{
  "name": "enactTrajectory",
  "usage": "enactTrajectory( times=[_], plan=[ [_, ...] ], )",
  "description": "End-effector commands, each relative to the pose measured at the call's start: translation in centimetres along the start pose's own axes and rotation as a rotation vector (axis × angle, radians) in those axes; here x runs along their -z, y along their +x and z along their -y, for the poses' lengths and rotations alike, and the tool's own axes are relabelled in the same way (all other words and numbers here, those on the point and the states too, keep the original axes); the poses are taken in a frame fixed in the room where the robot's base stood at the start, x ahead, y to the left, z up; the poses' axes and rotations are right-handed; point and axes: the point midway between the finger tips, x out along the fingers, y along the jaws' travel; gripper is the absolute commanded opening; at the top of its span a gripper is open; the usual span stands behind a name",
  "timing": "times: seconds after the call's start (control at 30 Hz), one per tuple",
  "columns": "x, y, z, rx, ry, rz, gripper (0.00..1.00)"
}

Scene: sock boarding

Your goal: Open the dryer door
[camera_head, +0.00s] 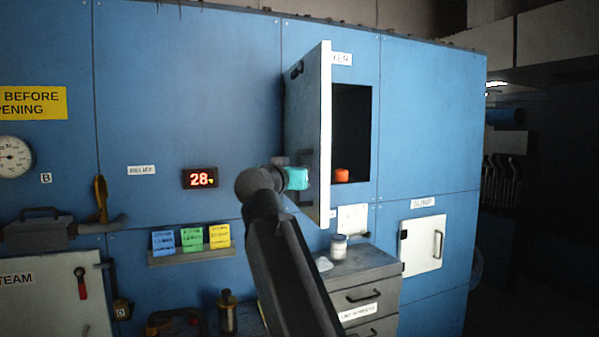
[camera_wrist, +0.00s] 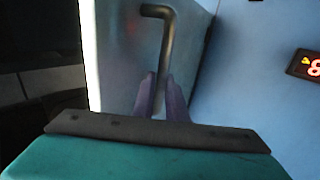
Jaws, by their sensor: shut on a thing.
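The dryer door (camera_head: 308,130) is a pale metal panel standing swung open from the blue wall, seen nearly edge-on in the head view. Behind it the dark dryer opening (camera_head: 351,120) shows, with an orange object (camera_head: 342,175) on its floor. In the wrist view the door (camera_wrist: 125,60) fills the middle, with a dark bent bar handle (camera_wrist: 166,50). My gripper (camera_wrist: 161,95) has its two purple fingers closed around the lower part of this handle. In the head view my teal gripper body (camera_head: 297,179) is against the door's left side, and the fingers are hidden there.
A drawer cabinet (camera_head: 350,272) with a white jar (camera_head: 338,246) on top stands below the dryer. A small white door (camera_head: 423,245) is at the right. A shelf with coloured cards (camera_head: 190,249) is left of my arm. A display reading 28 (camera_head: 200,178) is on the wall.

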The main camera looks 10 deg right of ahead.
Motion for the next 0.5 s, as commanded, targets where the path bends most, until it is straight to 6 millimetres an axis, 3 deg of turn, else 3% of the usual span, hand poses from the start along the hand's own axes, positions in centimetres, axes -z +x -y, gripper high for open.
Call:
enactTrajectory(
  times=[0.03, 0.07, 0.13, 0.5],
  plan=[
    [0.37, 0.09, 0.0, 0.002, -0.003, -0.009, 0.0],
    [0.36, 0.1, 0.0, 0.002, -0.004, -0.009, 0.17],
    [0.31, 0.11, -0.04, 0.001, -0.003, -0.008, 0.29],
    [0.05, 0.0, -0.13, 0.0, -0.001, -0.003, 0.31]
  ],
)
